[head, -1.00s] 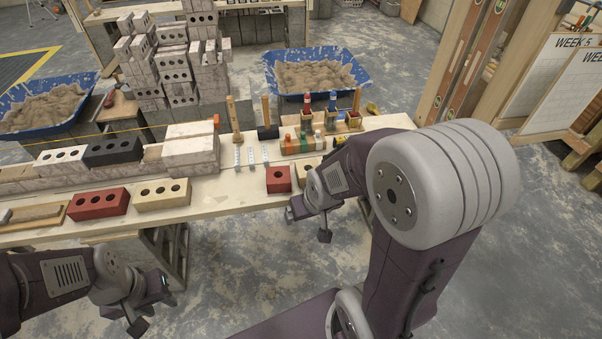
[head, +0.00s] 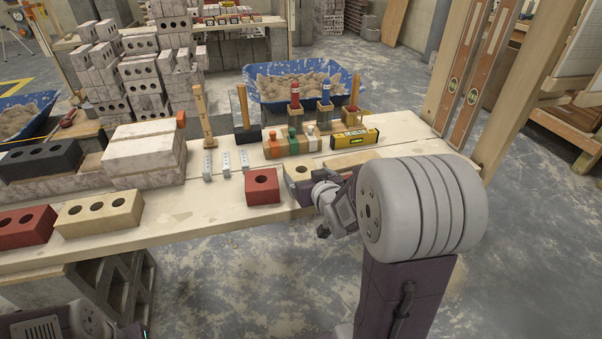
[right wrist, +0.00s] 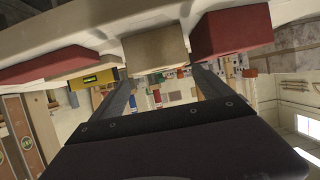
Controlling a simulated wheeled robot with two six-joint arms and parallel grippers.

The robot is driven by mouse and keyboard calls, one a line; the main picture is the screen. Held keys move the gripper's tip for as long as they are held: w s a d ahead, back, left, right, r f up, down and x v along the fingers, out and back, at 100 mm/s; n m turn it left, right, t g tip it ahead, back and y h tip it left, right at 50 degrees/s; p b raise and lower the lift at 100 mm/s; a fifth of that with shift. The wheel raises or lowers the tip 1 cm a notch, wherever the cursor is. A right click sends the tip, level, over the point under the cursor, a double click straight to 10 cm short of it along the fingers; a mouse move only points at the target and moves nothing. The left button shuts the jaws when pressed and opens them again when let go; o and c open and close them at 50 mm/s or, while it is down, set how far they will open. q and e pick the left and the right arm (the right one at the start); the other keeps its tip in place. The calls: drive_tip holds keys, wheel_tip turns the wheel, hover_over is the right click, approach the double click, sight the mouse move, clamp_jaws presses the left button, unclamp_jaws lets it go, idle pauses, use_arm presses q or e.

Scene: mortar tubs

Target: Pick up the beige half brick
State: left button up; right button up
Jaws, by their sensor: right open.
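The beige half brick (head: 297,172) stands at the front edge of the wooden bench, just right of the red half brick (head: 262,186). My right gripper (head: 314,193) is at its near right side and hides part of it. In the right wrist view, the beige half brick (right wrist: 155,52) appears beyond and between the two spread fingers of my open, empty right gripper (right wrist: 165,77). The red half brick (right wrist: 231,35) is to its right there. I cannot tell whether a finger touches the beige one. My left gripper (head: 132,331) is mostly cut off at the bottom edge.
A long beige brick (head: 98,214) and a long red brick (head: 25,227) lie at the left on the bench (head: 200,215). A blue mortar tub (head: 300,85) is beyond. Floor in front is clear.

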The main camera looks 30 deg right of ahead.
sight(303, 173)
drive_tip(key=shift+p+x, duration=1)
drive_tip(key=shift+p, duration=0.05)
drive_tip(key=b+x, duration=0.1)
drive_tip(key=x, duration=0.1)
drive_tip(key=shift+w+d+f, duration=0.1)
drive_tip(key=shift+w+f, duration=0.05)
drive_tip(key=shift+f, duration=0.15)
drive_tip(key=shift+w+d, duration=0.1)
drive_tip(key=shift+w, duration=0.25)
drive_tip(key=shift+w+f, duration=0.2)
drive_tip(key=shift+f, duration=0.1)
drive_tip(key=b+x, duration=0.2)
drive_tip(key=x, duration=0.2)
drive_tip(key=shift+w+f, duration=0.2)
drive_tip(key=shift+w, duration=0.05)
use_arm(q)
drive_tip(key=shift+r, duration=0.3)
use_arm(e)
drive_tip(key=shift+r, duration=0.1)
drive_tip(key=c, duration=1.7)
drive_tip(key=shift+r, duration=0.1)
use_arm(q)
drive_tip(key=shift+r, duration=0.1)
use_arm(e)
drive_tip(key=shift+r, duration=0.1)
